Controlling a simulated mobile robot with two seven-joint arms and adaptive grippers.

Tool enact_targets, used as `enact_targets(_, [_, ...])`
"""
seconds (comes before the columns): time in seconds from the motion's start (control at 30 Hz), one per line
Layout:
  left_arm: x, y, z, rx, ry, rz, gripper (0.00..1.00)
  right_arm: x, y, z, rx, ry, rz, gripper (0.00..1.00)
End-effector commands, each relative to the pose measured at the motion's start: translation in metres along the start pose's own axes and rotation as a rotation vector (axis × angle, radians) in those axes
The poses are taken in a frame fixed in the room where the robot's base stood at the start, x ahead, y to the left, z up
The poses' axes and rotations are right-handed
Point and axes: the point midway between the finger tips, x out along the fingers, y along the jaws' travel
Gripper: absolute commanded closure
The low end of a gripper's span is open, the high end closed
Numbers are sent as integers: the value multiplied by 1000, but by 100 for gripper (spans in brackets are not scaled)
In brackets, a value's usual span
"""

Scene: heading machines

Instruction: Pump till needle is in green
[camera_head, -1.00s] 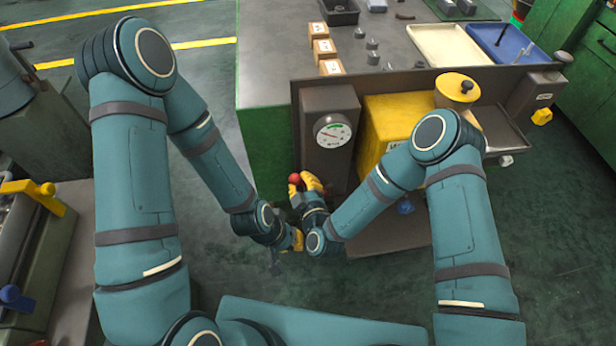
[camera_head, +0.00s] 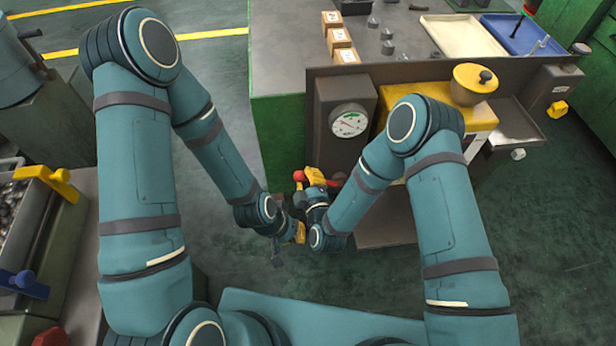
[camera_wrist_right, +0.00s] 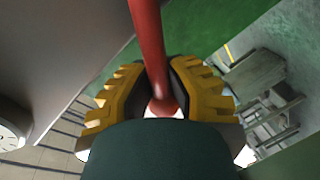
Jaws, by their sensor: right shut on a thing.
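The round white gauge (camera_head: 349,121) faces me on a dark brown housing (camera_head: 342,160). It has a green band near the top of its dial. The needle is too small to place surely against the band. The red pump lever (camera_head: 299,176) ends in a round knob below and left of the gauge. My right gripper (camera_head: 314,180) is shut on this lever. In the right wrist view the red lever (camera_wrist_right: 148,40) runs between its yellow fingers (camera_wrist_right: 158,95). My left gripper (camera_head: 298,232) hangs low beside the right wrist, with its fingers mostly hidden.
A yellow machine body (camera_head: 480,118) with a yellow bowl (camera_head: 474,84) stands right of the gauge. The bench behind holds small boxes (camera_head: 340,38), a cream tray (camera_head: 455,36) and a blue tray (camera_head: 520,34). A parts bin (camera_head: 20,225) is at left. Floor between is clear.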

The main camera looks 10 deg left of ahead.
Motion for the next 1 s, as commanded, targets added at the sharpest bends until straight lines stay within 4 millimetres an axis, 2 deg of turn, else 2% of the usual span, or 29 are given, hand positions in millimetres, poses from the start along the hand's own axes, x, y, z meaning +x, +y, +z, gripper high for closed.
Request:
enact_targets(0.03, [0,0,0,0,0,0,100,0,0,-5,3,12,1,100])
enact_targets(0.07, [0,0,0,0,0,0,100,0,0,-5,3,12,1,77])
enact_targets(0.13, [0,0,0,0,0,0,100,0,0,-5,3,11,0,52])
enact_targets(0.43, [0,0,0,0,0,0,100,0,0,-2,2,4,0,52])
enact_targets(0.57, [0,0,0,0,0,0,100,-1,7,-6,1,4,1,52])
enact_targets(1.0, [0,0,0,0,0,0,100,-13,68,-45,2,9,3,52])
